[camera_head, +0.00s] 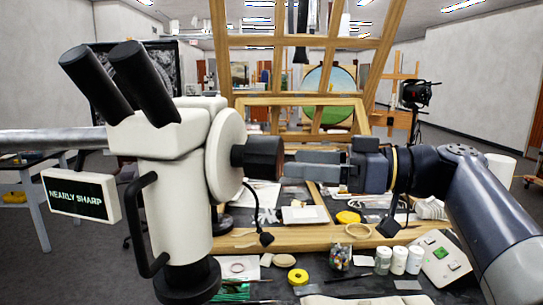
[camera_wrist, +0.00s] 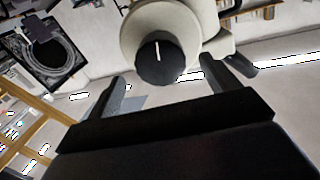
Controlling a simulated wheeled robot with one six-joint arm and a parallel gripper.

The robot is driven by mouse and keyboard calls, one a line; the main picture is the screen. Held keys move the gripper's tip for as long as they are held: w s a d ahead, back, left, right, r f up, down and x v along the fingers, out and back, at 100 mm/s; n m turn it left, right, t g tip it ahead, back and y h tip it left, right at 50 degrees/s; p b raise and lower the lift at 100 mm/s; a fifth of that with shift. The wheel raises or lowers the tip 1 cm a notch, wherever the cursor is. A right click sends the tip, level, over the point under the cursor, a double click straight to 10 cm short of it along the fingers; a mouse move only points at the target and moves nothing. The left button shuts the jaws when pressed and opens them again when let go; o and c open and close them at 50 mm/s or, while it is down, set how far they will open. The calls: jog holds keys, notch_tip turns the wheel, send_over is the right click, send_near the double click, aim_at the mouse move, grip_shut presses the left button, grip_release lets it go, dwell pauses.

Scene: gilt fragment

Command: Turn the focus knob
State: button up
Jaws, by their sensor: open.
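The focus knob (camera_head: 262,158) is a black ridged cylinder on the round white side housing (camera_head: 226,155) of a white microscope (camera_head: 172,185). In the wrist view the knob (camera_wrist: 160,60) faces me, with a white index line pointing nearly straight up. My gripper (camera_head: 288,170) points left at the knob, its fingertips at the knob's right end. In the wrist view my gripper (camera_wrist: 163,72) is open, with one finger on each side of the knob. I cannot tell whether the fingers touch it. A small display (camera_head: 80,196) on the microscope reads "NEARLY SHARP".
Below is a dark worktable with a yellow tape roll (camera_head: 298,277), a jar of colourful bits (camera_head: 340,258), white pots (camera_head: 399,260) and a white box with a green button (camera_head: 437,258). A wooden easel frame (camera_head: 305,102) stands behind. A black handle (camera_head: 146,225) curves from the microscope's column.

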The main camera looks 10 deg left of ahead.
aim_at(280, 162)
jog(key=a+p, duration=0.1)
jog(key=a, duration=0.5)
jog(key=shift+w, duration=0.15)
jog(key=shift+c, duration=0.4)
jog(key=c, duration=0.9)
